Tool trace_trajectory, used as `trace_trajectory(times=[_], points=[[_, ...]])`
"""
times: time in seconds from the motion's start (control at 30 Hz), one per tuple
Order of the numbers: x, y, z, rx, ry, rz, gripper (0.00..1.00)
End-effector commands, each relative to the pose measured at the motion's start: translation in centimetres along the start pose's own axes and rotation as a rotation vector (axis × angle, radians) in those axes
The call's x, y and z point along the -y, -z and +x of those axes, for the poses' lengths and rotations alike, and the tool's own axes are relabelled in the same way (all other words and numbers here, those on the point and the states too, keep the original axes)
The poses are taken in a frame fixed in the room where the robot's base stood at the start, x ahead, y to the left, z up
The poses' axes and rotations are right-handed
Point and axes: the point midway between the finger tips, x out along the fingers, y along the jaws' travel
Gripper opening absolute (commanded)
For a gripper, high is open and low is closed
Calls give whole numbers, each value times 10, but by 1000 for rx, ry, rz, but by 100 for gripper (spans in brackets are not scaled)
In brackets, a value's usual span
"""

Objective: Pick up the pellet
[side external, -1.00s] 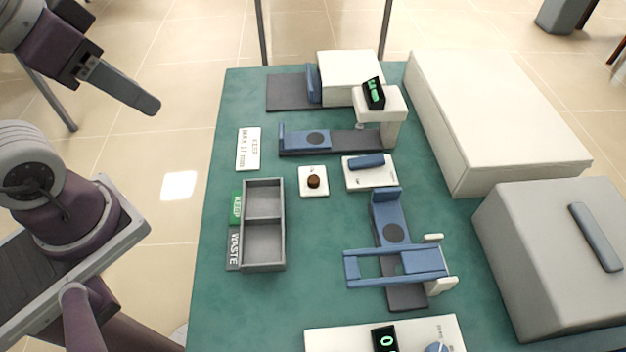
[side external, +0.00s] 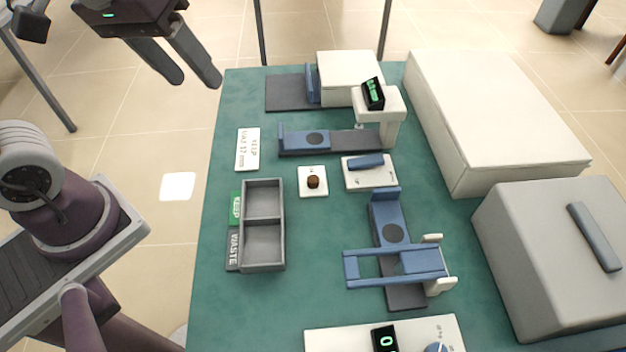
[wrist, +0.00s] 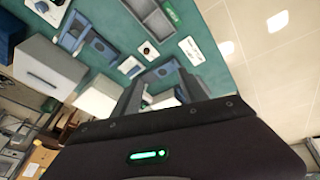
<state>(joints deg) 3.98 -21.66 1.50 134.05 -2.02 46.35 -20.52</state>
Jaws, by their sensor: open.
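The pellet (side external: 313,182) is a small brown cylinder standing on a white square plate (side external: 313,193) near the middle of the green table. In the wrist view the pellet (wrist: 147,51) is a tiny dark spot on its plate. My gripper (side external: 200,84) is open and empty, up and to the left of the table's far left corner, well away from the pellet. Its two fingers also show in the wrist view (wrist: 158,88), spread apart with nothing between them.
A grey two-compartment tray (side external: 264,225) labelled KEEP and WASTE lies left of the pellet. A white label card (side external: 248,149) lies flat nearby.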

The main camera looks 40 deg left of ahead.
Motion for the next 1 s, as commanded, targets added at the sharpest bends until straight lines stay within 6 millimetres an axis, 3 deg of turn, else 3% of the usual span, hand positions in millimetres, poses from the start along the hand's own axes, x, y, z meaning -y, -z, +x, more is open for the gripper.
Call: trace_trajectory(times=[0.1,0.2,0.3,0.4,0.5,1.0], points=[[-32,40,62,118,45,-293,50],[-54,58,130,182,117,-546,50],[-67,60,199,213,202,-760,50],[-72,53,252,218,272,-913,50],[-72,45,282,215,315,-999,50],[-64,19,354,212,327,-1029,50]])
